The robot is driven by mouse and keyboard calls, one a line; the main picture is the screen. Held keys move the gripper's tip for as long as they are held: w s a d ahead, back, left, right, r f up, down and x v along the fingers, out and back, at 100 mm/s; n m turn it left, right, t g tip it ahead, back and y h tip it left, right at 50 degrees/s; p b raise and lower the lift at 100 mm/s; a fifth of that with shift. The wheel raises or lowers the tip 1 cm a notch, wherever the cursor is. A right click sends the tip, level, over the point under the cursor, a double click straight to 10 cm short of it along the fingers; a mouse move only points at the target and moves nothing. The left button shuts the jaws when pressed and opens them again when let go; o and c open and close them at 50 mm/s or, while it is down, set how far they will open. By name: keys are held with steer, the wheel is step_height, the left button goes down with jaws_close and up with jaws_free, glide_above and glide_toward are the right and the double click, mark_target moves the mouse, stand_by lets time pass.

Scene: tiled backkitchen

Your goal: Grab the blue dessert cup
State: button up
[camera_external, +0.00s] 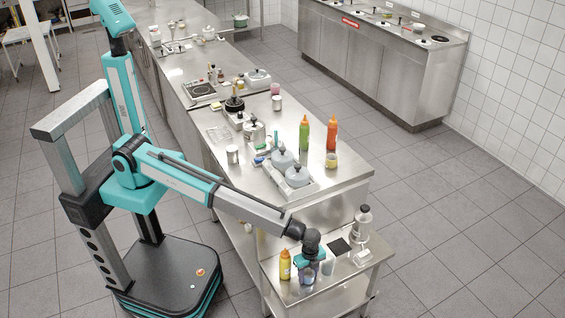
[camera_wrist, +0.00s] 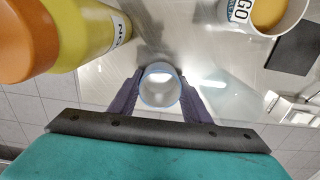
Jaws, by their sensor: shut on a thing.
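The blue dessert cup (camera_wrist: 160,97) shows in the wrist view as a small, round, see-through cup with a pale blue rim, seen from above. My gripper (camera_wrist: 160,84) has its two purple fingers on the cup's left and right sides, shut on it. In the external view my gripper (camera_external: 307,272) points down over the low steel side table at the front. There the cup is hard to tell apart from the fingers. I cannot tell whether its base touches the table.
A yellow bottle with an orange cap (camera_wrist: 85,38) stands close on the left. A white lettered cup with orange-yellow contents (camera_wrist: 262,14) is close on the right. The steel counter (camera_external: 345,178) rises behind.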

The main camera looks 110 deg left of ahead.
steer(key=shift+r, duration=0.1)
step_height(320, 180, up, 10)
steer(key=b, duration=0.2)
stand_by(0.5)
